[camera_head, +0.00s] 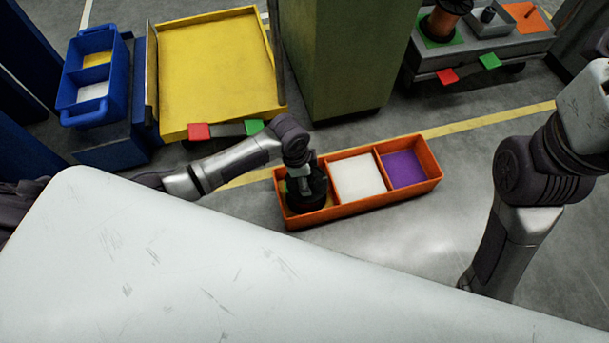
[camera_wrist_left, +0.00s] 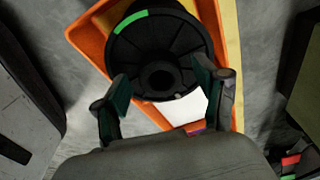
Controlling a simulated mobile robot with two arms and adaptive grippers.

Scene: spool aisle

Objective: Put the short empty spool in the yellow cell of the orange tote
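The orange tote (camera_head: 405,200) stands on the floor, with a white middle cell (camera_head: 357,178) and a purple right cell (camera_head: 403,169).
A yellow tray (camera_head: 215,75) and a blue tote (camera_head: 95,85) with yellow and white cells stand at the back left. A green column (camera_head: 345,60) rises behind the orange tote. A grey cart (camera_head: 480,62) carries a copper-coloured spool (camera_head: 446,18). Floor right of the tote is clear.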

